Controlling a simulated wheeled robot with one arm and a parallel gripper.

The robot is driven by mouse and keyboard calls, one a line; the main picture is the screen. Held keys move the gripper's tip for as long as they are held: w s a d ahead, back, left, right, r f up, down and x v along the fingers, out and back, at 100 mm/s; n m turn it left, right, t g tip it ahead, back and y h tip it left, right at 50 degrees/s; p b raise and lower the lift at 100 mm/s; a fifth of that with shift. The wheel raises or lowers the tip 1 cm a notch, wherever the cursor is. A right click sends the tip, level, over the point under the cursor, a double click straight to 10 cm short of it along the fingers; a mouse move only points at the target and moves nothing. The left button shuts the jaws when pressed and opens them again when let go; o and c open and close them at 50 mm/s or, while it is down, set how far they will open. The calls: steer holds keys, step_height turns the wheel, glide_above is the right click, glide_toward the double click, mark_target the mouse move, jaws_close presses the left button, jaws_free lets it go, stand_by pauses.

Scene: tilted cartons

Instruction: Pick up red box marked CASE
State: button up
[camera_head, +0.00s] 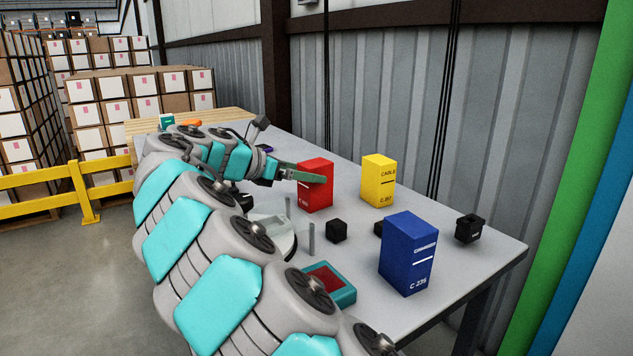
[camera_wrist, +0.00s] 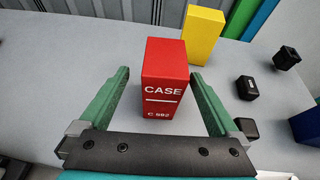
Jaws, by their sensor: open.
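The red box (camera_head: 315,187) stands upright on the grey table (camera_head: 447,233), in front of the wall. In the wrist view my gripper (camera_wrist: 165,90) is open, with one green finger on each side of the box. Gaps show between the fingers and the box sides. The box's lower edge is close to the gripper's dark palm bar.
A yellow box (camera_head: 378,181) stands behind and right of the red box. A blue box (camera_head: 407,254) stands nearer the front right. Small black blocks (camera_head: 336,231) and a black open container (camera_head: 469,228) lie around. A teal tray with red inside (camera_head: 329,284) sits near the front.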

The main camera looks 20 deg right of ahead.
mark_target(325, 174)
steer(key=shift+s+d+r+x, duration=0.1)
steer(key=shift+x, duration=0.95)
steer(key=shift+s+d+r+x, duration=0.1)
steer(key=shift+x, duration=0.9)
steer(key=shift+s+r+x, duration=0.1)
steer(key=shift+x, duration=0.95)
steer(key=shift+w, duration=0.1)
jaws_close()
